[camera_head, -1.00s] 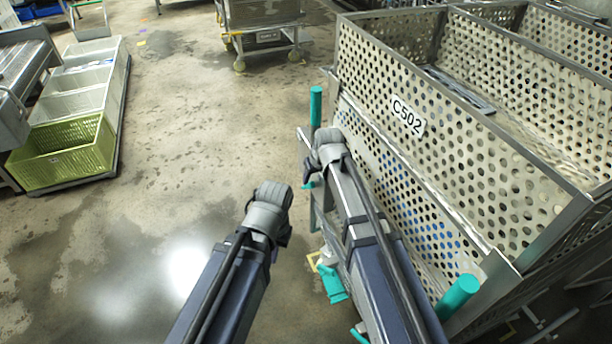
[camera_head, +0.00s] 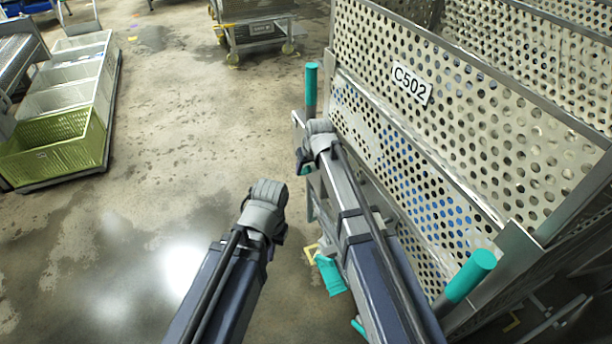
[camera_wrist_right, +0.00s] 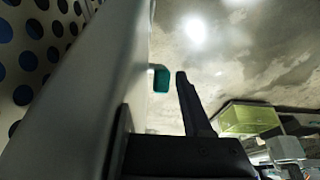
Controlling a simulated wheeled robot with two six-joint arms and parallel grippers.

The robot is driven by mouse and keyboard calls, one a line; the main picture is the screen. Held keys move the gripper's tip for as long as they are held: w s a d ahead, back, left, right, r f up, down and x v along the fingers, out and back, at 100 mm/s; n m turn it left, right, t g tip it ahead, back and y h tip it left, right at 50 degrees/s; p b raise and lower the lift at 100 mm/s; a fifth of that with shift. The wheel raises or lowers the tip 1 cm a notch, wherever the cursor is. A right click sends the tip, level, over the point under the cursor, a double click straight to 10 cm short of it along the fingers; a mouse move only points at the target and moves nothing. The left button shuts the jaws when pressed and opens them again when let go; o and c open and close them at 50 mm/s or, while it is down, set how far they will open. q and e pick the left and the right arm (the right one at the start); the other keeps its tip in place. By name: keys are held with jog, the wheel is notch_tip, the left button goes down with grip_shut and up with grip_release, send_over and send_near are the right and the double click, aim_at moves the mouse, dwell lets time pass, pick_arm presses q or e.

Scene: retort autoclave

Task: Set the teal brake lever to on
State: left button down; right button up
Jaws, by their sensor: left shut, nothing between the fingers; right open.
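A small teal lever end (camera_head: 306,170) shows beside the grey bar on the near side of the perforated cart. My right gripper (camera_head: 303,162) is right at it and hides most of it. In the right wrist view the teal end (camera_wrist_right: 159,77) sticks out past the pale grey bar (camera_wrist_right: 95,90). One dark finger (camera_wrist_right: 188,98) of my right gripper stands just right of it, with a small gap.
The perforated cart (camera_head: 480,120), labelled C502, fills the right side. It has teal upright handles (camera_head: 311,85) and a teal piece (camera_head: 330,276) low by the floor. Green and white crates (camera_head: 55,148) stand at the left. The floor between is clear.

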jog(key=shift+w+f, duration=0.15)
jog(key=shift+f, duration=0.25)
grip_shut()
dwell(1.2)
